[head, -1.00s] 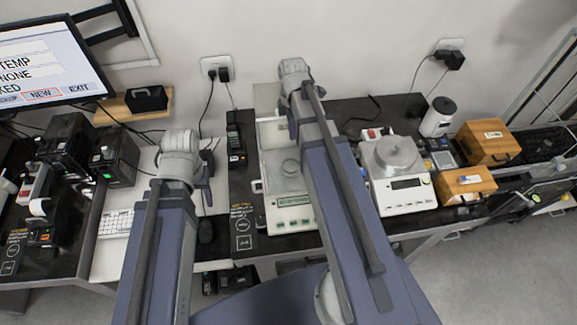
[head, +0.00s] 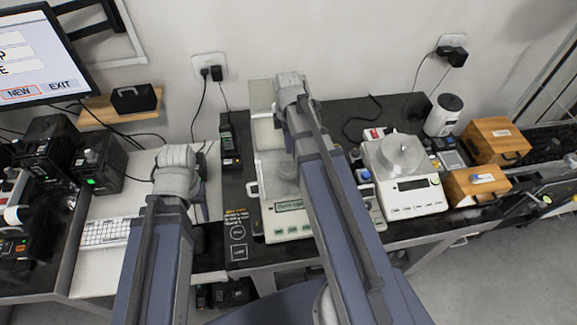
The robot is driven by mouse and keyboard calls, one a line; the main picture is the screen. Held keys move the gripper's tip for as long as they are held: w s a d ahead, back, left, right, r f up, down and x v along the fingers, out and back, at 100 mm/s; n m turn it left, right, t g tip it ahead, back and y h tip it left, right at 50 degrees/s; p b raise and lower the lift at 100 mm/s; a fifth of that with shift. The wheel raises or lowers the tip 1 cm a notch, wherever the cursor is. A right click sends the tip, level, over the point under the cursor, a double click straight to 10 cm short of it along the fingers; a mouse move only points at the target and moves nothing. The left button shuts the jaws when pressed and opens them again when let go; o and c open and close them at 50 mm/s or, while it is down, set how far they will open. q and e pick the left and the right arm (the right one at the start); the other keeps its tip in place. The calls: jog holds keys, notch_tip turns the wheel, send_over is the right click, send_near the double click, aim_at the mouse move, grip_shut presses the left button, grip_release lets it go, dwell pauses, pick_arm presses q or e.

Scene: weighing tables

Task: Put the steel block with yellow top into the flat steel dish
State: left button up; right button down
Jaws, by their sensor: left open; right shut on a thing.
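My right arm reaches over the left balance, and its gripper (head: 312,104) is mostly hidden behind its own wrist. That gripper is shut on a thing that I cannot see. I see no steel block with yellow top in the open. A round, flat steel piece (head: 284,172) lies on the left balance, partly covered by my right arm; I cannot tell if it is the flat steel dish. My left gripper (head: 202,188) is open over the white table, left of the balance, with its fingers partly hidden by its wrist.
The left balance (head: 290,224) has glass walls around its pan. The right balance (head: 415,198) carries a round steel pan with a piece on it (head: 402,152). Wooden boxes (head: 478,186), a white cylinder (head: 443,115) and a keyboard (head: 108,232) stand around. Black table shows at the back.

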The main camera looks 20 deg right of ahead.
jog(key=shift+f+b, duration=4.4)
jog(key=shift+f, duration=0.35)
jog(key=shift+f, duration=0.2)
jog(key=c, duration=0.7)
grip_release()
jog(key=shift+r, duration=0.15)
notch_tip(320, 180, up, 12)
jog(key=p, duration=1.2)
jog(key=shift+r, duration=0.1)
